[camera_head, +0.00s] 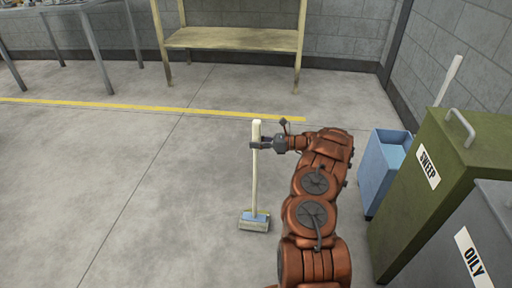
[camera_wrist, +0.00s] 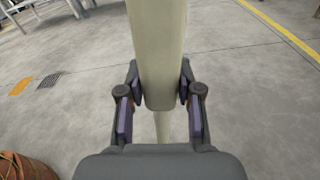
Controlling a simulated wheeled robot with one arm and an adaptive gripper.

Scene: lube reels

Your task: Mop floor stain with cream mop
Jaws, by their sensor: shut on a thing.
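The cream mop (camera_head: 255,185) stands nearly upright in the head view, with its blue and grey head (camera_head: 254,221) down at the floor. I cannot tell whether the head touches the floor. My gripper (camera_head: 263,145) is shut on the upper part of the handle. In the wrist view the cream handle (camera_wrist: 157,50) runs between the two fingers of my gripper (camera_wrist: 158,105). No clear stain shows near the mop head in the head view. In the wrist view an orange patch (camera_wrist: 20,87) lies on the floor at left; I cannot tell what it is.
A blue bucket (camera_head: 378,175), a green SWEEP bin (camera_head: 425,195) and a grey OILY bin (camera_head: 455,240) stand at right. A wooden bench (camera_head: 235,39) and a metal table (camera_head: 88,45) stand at the back. Floor left of the mop is clear.

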